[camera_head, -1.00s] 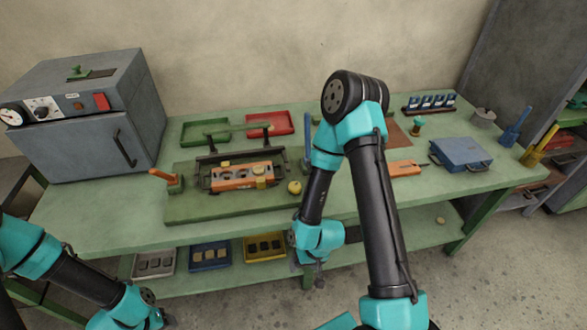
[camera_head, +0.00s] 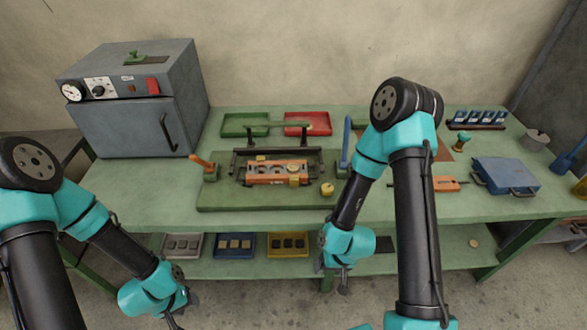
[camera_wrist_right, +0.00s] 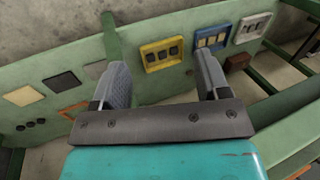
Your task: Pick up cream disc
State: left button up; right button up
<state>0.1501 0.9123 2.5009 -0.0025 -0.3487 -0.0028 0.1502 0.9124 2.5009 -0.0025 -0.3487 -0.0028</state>
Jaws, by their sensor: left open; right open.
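A pale cream disc (camera_head: 474,243) lies on the lower shelf at the right in the head view. A pale flat piece (camera_wrist_right: 24,95) also shows at the left of the right wrist view; I cannot tell if it is the same disc. A small yellowish round piece (camera_head: 327,188) sits at the right end of the green board on the bench. My right gripper (camera_head: 343,280) hangs in front of the bench, left of the shelf disc. Its fingers (camera_wrist_right: 163,72) are open and empty. My left gripper (camera_head: 178,318) is low at the left, open, away from both round pieces.
The green bench top (camera_head: 420,208) overhangs the lower shelf. A yellow tray (camera_head: 288,254), blue tray (camera_head: 234,255) and white tray (camera_head: 182,256) stand on that shelf. An orange mould (camera_head: 277,180), blue case (camera_head: 506,175) and grey oven (camera_head: 135,130) are on the bench.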

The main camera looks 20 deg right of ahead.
jog(key=shift+c, duration=0.5)
jog(key=shift+c, duration=1.2)
